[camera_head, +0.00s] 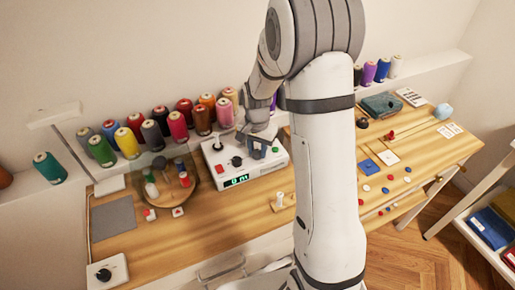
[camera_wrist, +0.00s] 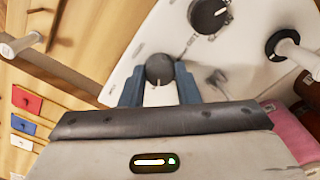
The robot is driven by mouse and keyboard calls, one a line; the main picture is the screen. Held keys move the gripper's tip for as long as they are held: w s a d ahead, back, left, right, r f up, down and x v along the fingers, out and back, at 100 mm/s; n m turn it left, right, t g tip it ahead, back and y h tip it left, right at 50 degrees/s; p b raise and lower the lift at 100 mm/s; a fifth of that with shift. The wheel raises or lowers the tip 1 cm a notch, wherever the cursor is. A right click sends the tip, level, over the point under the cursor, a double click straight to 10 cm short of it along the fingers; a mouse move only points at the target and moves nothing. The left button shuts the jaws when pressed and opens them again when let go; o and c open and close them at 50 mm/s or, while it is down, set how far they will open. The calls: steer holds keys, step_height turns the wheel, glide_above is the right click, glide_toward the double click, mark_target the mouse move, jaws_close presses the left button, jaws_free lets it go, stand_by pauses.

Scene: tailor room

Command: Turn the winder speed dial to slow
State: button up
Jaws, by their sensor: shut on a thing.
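The winder is a white box (camera_head: 262,176) on the wooden table in the head view, with a lit green display (camera_head: 237,181) on its front. In the wrist view its white top panel (camera_wrist: 135,65) carries two dark round dials. My gripper (camera_wrist: 161,84) has its two blue-grey fingers on either side of the nearer dial (camera_wrist: 159,67), shut on it. A pale mark shows on that dial's near side. The other dial (camera_wrist: 208,14) stands free with a white pointer; it also shows in the head view (camera_head: 237,161). In the head view my gripper (camera_head: 258,141) hides the held dial.
A black-and-white spindle (camera_wrist: 287,44) stands on the panel near the free dial. Several thread spools (camera_head: 129,142) line the shelf behind. A round tray (camera_head: 142,200) with small spools stands left of the winder. A small pale post (camera_head: 279,200) stands in front.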

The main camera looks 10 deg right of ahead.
steer(key=shift+n, duration=0.3)
steer(key=n+b, duration=0.1)
steer(key=n, duration=0.3)
steer(key=shift+n+b, duration=0.3)
steer(key=shift+b, duration=0.05)
steer(key=n+b, duration=0.1)
steer(key=n, duration=0.5)
steer(key=shift+w, duration=0.1)
steer(key=n+b, duration=0.1)
steer(key=n, duration=0.5)
steer(key=shift+a+n, duration=0.1)
steer(key=shift+n, duration=0.2)
steer(key=n+b, duration=0.1)
steer(key=n, duration=0.4)
steer(key=shift+r+n, duration=0.1)
steer(key=shift+n, duration=0.3)
steer(key=o, duration=1)
steer(key=shift+c, duration=0.2)
